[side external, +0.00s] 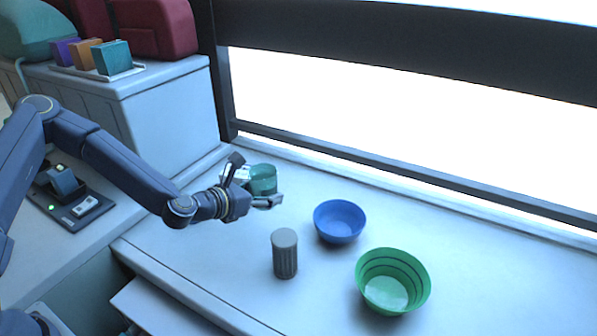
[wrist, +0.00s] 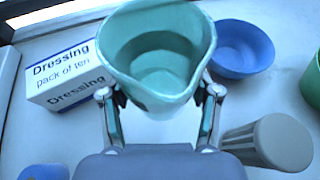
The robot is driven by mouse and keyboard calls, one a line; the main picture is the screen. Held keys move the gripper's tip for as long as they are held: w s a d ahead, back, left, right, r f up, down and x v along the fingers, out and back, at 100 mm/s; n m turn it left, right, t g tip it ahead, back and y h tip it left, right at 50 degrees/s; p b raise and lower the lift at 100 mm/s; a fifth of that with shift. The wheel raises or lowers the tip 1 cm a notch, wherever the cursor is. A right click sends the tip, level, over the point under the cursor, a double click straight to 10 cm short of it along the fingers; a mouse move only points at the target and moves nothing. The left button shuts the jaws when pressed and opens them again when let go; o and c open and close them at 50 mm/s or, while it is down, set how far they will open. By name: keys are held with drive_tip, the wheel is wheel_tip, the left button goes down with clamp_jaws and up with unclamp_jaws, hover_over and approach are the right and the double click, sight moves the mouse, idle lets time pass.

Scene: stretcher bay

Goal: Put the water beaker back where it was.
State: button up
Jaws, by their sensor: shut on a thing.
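The water beaker is a teal cup with a pouring lip. It shows in the side external view (side external: 264,180) and fills the top middle of the wrist view (wrist: 150,62). My gripper (side external: 256,183) is shut on the beaker, one finger on each side, as the wrist view (wrist: 160,97) shows. The beaker looks upright and its inside shows no clear water line. I cannot tell whether its base touches the counter.
A white dressing box (wrist: 68,75) stands just left of the beaker. A blue bowl (side external: 340,221), a grey ribbed cylinder (side external: 285,254) and a green bowl (side external: 394,281) stand to the right. The counter's near right is clear. A dark rail (side external: 400,167) runs behind.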

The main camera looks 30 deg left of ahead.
sight(268, 231)
wheel_tip(268, 231, down, 9)
drive_tip(key=shift+f, duration=0.15)
idle(0.4)
drive_tip(key=shift+f, duration=0.15)
drive_tip(key=o, duration=1.3)
drive_tip(key=shift+c, duration=0.2)
